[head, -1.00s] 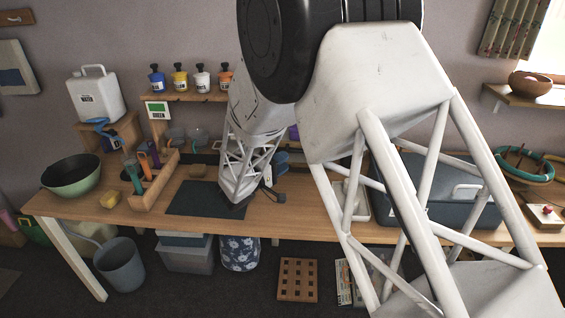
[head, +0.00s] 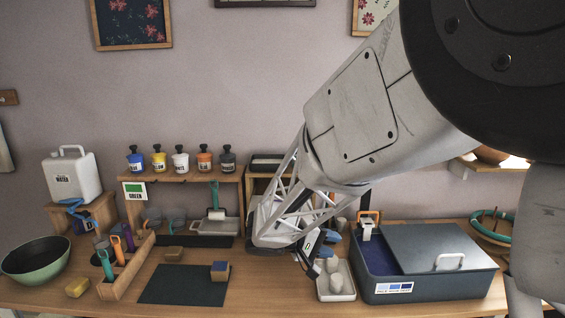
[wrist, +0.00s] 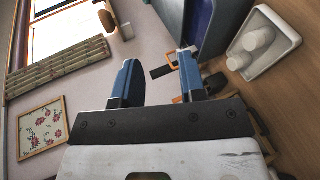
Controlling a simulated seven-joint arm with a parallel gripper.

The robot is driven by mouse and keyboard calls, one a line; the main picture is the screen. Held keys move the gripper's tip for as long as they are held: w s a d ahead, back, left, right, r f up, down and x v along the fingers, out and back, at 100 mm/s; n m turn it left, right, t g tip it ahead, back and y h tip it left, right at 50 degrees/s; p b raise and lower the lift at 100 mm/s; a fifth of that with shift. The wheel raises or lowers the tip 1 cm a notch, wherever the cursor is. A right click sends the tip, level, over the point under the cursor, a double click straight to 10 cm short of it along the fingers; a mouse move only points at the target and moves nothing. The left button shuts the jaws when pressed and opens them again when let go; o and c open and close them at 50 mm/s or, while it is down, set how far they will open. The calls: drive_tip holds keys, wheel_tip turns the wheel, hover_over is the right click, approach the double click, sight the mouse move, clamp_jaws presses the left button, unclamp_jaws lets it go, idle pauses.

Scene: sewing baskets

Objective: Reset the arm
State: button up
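My gripper shows in the wrist view (wrist: 160,68) with its two blue fingers well apart and nothing between them. It is open and empty. The wrist view is tilted, with the wall, a framed flower picture (wrist: 41,128) and a window blind on the left. A white tray with white pieces (wrist: 263,45) lies at upper right there, beyond the fingers.
A dark blue box with a grey lid (head: 440,247) stands at the right of the table. Several colored jars (head: 180,162) line a shelf. A wooden tool rack (head: 124,272), a green bowl (head: 36,262) and a white container (head: 72,176) are left. The dark mat (head: 178,285) holds a small block.

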drive_tip(key=s+d+r+m+y, duration=0.1)
drive_tip(key=s+y, duration=0.3)
drive_tip(key=s, duration=0.6)
drive_tip(key=s+d+r+m+g+y, duration=0.1)
drive_tip(key=s+d+r+y, duration=0.2)
drive_tip(key=s, duration=0.7)
drive_tip(key=s+d+r+m+y, duration=0.1)
drive_tip(key=s+d+y, duration=0.1)
drive_tip(key=s+y, duration=0.4)
drive_tip(key=s, duration=0.4)
drive_tip(key=shift+s+d+r+m, duration=0.3)
drive_tip(key=shift+s+r, duration=0.1)
